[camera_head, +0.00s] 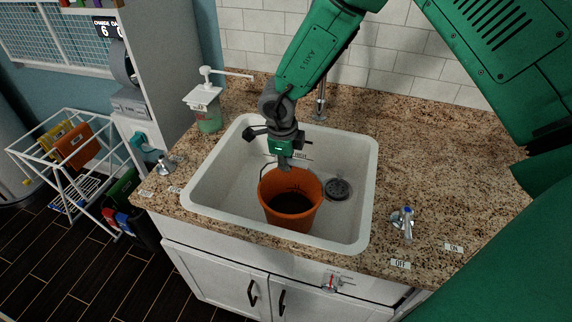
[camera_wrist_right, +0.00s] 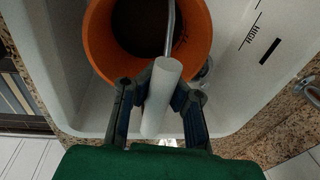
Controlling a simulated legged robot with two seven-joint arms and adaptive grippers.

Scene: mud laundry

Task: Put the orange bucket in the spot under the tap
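The orange bucket (camera_head: 290,212) is in the white sink (camera_head: 364,190), left of the drain. Its inside is dark toward the bottom. The metal tap (camera_head: 320,100) stands behind the sink, partly hidden by my right arm. My right gripper (camera_head: 284,163) is above the bucket's back rim, pointing down. In the right wrist view, its fingers close in on both sides of the bucket's white handle grip (camera_wrist_right: 161,100), with the orange bucket (camera_wrist_right: 100,38) beyond. The raised handle wire runs toward the rim. Whether the bucket touches the sink floor cannot be told. My left gripper is out of view.
The drain (camera_head: 338,188) is right of the bucket. A soap dispenser (camera_head: 207,110) stands behind the sink's left corner. Valve handles sit at left (camera_head: 166,165) and right (camera_head: 404,222) on the granite counter (camera_head: 440,150). A wire rack (camera_head: 70,150) stands left.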

